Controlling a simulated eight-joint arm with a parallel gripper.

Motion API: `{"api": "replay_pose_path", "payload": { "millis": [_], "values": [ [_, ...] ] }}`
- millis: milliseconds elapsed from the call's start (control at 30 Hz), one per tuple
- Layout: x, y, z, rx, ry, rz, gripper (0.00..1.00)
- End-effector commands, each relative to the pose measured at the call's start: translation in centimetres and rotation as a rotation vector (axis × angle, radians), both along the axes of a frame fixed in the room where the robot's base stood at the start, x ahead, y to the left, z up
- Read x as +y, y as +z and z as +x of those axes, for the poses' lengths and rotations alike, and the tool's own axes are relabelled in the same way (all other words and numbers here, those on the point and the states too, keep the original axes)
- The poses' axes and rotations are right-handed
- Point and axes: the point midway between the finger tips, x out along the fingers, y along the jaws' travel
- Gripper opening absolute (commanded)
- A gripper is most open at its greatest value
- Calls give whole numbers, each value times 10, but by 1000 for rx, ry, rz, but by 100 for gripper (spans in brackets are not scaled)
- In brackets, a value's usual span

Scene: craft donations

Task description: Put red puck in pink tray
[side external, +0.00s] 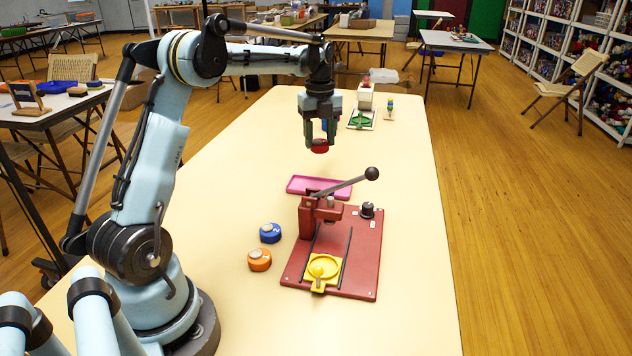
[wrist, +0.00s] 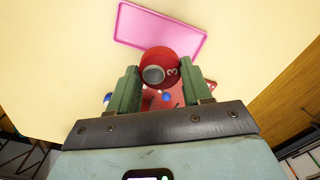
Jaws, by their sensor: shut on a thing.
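My gripper (side external: 320,142) is shut on the red puck (side external: 320,147) and holds it in the air above the table. In the wrist view the red puck (wrist: 165,66) sits between the fingertips of my gripper (wrist: 160,76), with a grey round centre and a number 3 on its side. The pink tray (side external: 296,184) lies flat on the table, below the held puck and behind the dark red press. In the wrist view the pink tray (wrist: 128,27) is beyond the puck, which overlaps its near edge in the picture. The visible part of the tray is empty.
A dark red press (side external: 366,250) with a raised lever and a yellow round holder (side external: 322,268) stands in front of the tray. A blue puck (side external: 270,233) and an orange puck (side external: 259,260) lie left of it. A green holder (side external: 361,119) stands farther back.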

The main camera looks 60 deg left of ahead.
Motion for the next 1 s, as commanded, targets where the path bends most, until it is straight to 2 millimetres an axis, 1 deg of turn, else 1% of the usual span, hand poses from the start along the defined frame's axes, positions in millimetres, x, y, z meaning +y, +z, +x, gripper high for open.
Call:
{"api": "replay_pose_path", "payload": {
  "millis": [33,100,200,733,1000],
  "values": [
    [0,-13,0,0,0,0,30],
    [0,-27,0,0,0,0,30],
    [0,-41,0,0,0,0,30],
    [0,-80,0,0,-1,0,30],
    [0,-90,0,0,-1,0,30]
  ]
}}
